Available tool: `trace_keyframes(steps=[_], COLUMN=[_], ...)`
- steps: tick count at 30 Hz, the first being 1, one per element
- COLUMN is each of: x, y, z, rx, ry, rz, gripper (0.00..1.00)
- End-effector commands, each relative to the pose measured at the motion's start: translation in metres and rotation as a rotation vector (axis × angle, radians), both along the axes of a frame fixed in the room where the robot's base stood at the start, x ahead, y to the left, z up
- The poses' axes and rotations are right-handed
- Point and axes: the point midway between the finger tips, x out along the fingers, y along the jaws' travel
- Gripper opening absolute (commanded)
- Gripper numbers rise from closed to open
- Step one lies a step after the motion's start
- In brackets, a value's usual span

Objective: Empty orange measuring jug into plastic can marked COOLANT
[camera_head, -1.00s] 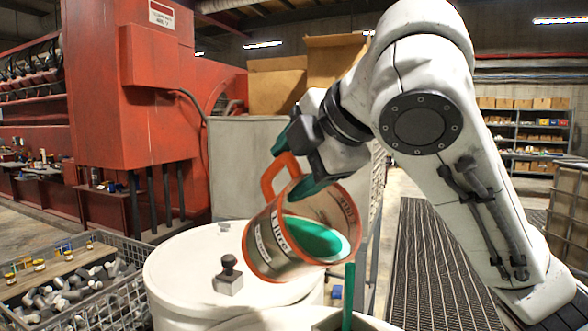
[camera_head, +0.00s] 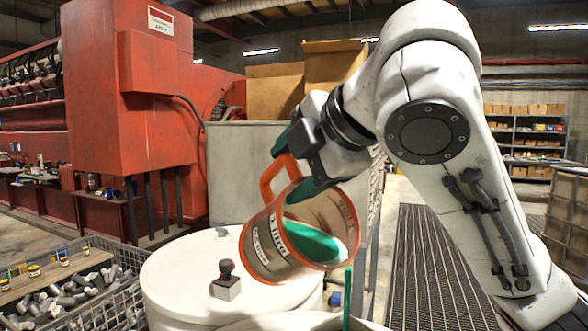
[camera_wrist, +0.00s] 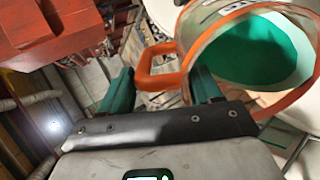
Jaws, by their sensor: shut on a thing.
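The orange-rimmed, see-through measuring jug (camera_head: 268,246) hangs steeply tilted, its mouth toward lower right. Green liquid (camera_head: 312,242) lies inside against its lower wall. A thin green stream (camera_head: 347,297) drops below the mouth toward a pale container (camera_head: 290,323) at the bottom edge. That container is mostly cut off, and no COOLANT marking shows. My gripper (camera_head: 299,158) is shut on the jug's orange handle. The wrist view shows the handle (camera_wrist: 158,64) between the fingers of my gripper (camera_wrist: 162,88), and green liquid (camera_wrist: 245,48) in the jug.
A white drum (camera_head: 180,270) stands behind and left of the jug, with a dark-knobbed stamp-like object (camera_head: 226,280) on its lid. A wire basket (camera_head: 100,305) of metal parts is at lower left. A red machine (camera_head: 120,110) stands behind. Floor grating (camera_head: 425,270) lies clear at right.

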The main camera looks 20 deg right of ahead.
Motion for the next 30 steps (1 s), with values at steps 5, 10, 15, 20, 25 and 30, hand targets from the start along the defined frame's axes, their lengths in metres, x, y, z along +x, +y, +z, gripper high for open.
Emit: trace_keyframes(steps=[5, 10, 15, 20, 25, 30], x=[-0.0002, -0.0003, -0.0008, -0.0015, -0.0024, -0.0033], y=[-0.0002, -0.0002, -0.0003, -0.0006, -0.0009, -0.0012], z=[0.0016, 0.0014, 0.0011, 0.0008, 0.0007, 0.0005], rx=[0.002, 0.002, 0.003, 0.005, 0.007, 0.009], ry=[-0.004, -0.006, -0.011, -0.017, -0.026, -0.035], rz=[-0.001, -0.001, 0.0, -0.001, -0.002, -0.002], gripper=[0.0, 0.0, 0.0, 0.0, 0.0, 0.0])
